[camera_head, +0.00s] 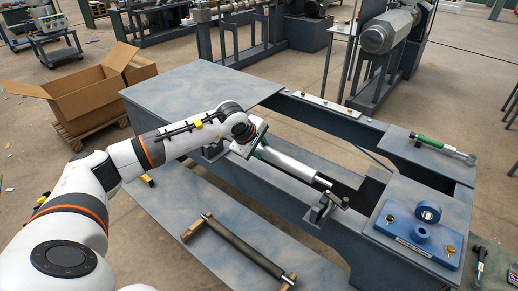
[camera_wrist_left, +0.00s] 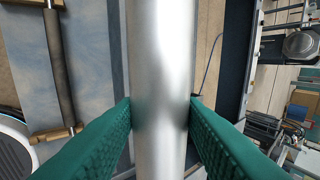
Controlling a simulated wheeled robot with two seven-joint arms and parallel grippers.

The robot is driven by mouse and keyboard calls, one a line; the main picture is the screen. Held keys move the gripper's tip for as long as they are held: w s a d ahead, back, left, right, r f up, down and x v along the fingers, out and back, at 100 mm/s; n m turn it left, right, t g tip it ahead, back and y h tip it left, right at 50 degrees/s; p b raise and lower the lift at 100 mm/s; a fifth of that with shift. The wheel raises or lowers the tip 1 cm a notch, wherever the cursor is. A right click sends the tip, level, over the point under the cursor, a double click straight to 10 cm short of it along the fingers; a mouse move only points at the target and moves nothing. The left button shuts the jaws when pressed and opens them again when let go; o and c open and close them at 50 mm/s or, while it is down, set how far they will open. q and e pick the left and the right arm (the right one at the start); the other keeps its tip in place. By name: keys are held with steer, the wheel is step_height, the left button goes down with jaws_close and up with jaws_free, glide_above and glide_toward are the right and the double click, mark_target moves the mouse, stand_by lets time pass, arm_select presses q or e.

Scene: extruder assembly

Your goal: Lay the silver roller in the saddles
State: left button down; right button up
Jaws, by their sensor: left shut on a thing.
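A dark saddle (camera_head: 321,210) stands on the front rail near the roller's right end. Another saddle (camera_head: 213,151) is partly hidden by the arm. I cannot tell whether the shaft touches either saddle. My right gripper is not in view.
A blue fixture (camera_head: 410,232) sits on the right-hand plate. A green-handled tool (camera_head: 436,144) lies behind it. The left tabletop (camera_head: 200,85) is clear. Cardboard boxes (camera_head: 90,97) stand far left.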

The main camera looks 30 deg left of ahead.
arm_select(q)
step_height(320, 180, down, 8)
steer(key=b, duration=0.6)
steer(key=shift+f+b, duration=0.15)
steer(key=shift+b, duration=0.2)
steer(key=shift+f, duration=0.15)
steer(key=c, duration=0.9)
jaws_free()
steer(key=shift+o, duration=0.2)
steer(key=shift+s+f, duration=0.1)
